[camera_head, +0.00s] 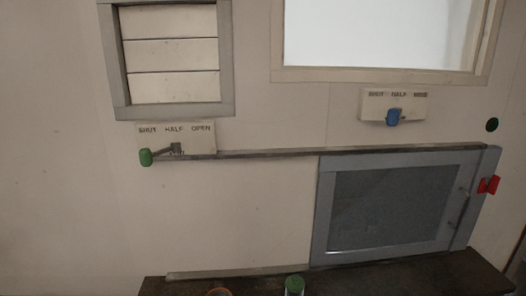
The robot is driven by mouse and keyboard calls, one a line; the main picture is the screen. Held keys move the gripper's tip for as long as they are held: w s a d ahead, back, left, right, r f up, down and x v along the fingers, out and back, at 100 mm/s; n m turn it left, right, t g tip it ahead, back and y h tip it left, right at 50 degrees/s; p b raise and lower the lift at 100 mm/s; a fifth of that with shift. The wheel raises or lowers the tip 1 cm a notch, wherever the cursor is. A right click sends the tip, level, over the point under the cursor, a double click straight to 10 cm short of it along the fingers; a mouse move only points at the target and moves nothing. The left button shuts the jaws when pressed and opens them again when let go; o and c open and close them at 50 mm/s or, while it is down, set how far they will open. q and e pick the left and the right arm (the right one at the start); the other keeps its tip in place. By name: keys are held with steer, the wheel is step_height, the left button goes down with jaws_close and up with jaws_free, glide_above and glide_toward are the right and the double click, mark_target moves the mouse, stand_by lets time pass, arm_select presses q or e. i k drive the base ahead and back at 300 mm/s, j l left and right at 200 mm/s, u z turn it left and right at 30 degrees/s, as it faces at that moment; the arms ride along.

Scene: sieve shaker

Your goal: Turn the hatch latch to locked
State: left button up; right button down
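The hatch (335,205) is a blue-grey framed panel with a dark pane, low on the wall at the right. It sits between an upper rail and a lower ledge, at their right end. A small red latch (488,185) sticks out at the hatch's right edge, on or beside the grey post there. It is too small to tell which way it is turned. Neither of my grippers is in view, and nothing touches the latch or hatch.
A green-tipped lever (146,157) points left under a louvred vent (226,60). A blue-knobbed lever (393,117) sits under the window (380,74). A dark green disc (492,125) is above the latch. A dark bench (430,275) with a green-topped container (294,285) runs below.

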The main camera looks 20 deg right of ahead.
mark_target(493, 183)
steer(key=z, duration=2.3)
steer(key=i+l, duration=0.95)
steer(key=l+u, duration=0.05)
